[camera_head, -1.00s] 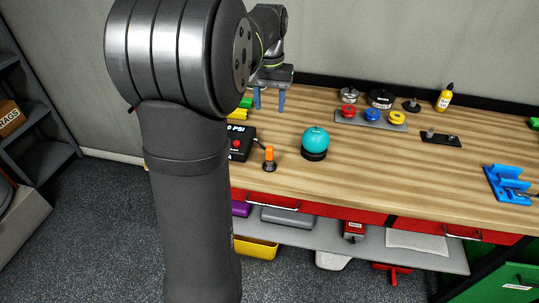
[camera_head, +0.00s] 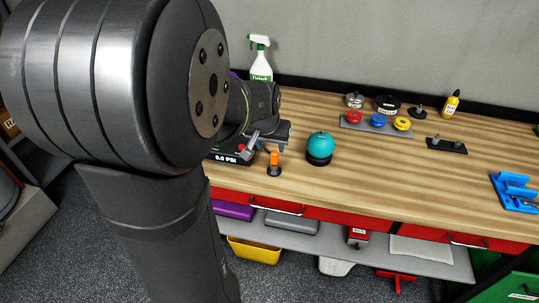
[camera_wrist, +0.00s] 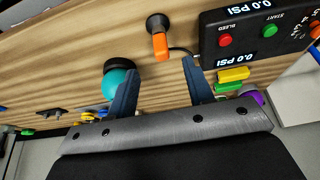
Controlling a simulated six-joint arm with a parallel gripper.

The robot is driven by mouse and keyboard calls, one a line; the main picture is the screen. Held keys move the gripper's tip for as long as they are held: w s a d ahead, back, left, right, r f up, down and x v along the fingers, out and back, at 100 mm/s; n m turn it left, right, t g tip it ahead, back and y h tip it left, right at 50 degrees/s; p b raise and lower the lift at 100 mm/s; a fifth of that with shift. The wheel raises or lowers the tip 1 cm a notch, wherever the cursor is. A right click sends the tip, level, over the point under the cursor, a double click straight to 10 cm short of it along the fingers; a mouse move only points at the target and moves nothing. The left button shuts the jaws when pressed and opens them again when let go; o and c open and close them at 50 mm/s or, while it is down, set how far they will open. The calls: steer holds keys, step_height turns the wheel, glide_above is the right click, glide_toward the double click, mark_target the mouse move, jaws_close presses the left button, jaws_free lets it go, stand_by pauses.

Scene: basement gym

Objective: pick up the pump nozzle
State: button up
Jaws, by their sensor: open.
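The pump nozzle (camera_head: 274,158) has an orange upper part and a dark round base. It stands upright near the front edge of the wooden bench, left of the teal ball. In the wrist view the orange nozzle (camera_wrist: 160,46) lies ahead of the fingertips, in line with the gap between them and apart from both. My gripper (camera_wrist: 160,68) is open with two blue fingers and nothing between them. In the head view my gripper is just above and behind the nozzle, partly hidden by my own arm.
The pump box (camera_wrist: 258,32) with a red and a green button stands close beside the nozzle. The teal ball (camera_head: 320,146) sits on a black ring to the right. Yellow and green blocks (camera_wrist: 232,78) lie near one finger.

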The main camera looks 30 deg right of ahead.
mark_target(275, 158)
steer(key=x, duration=0.7)
steer(key=shift+w+d+f, duration=0.1)
steer(key=shift+f, duration=0.15)
steer(key=shift+w+d+r+x, duration=0.1)
steer(key=shift+d+x, duration=0.05)
steer(key=shift+x, duration=0.7)
steer(key=shift+w+d+r+x, duration=0.1)
steer(key=shift+w+x, duration=0.05)
steer(key=shift+x, duration=0.7)
steer(key=shift+w+d+r+x, duration=0.1)
steer(key=shift+d+x, duration=0.05)
steer(key=shift+x, duration=0.7)
jaws_close()
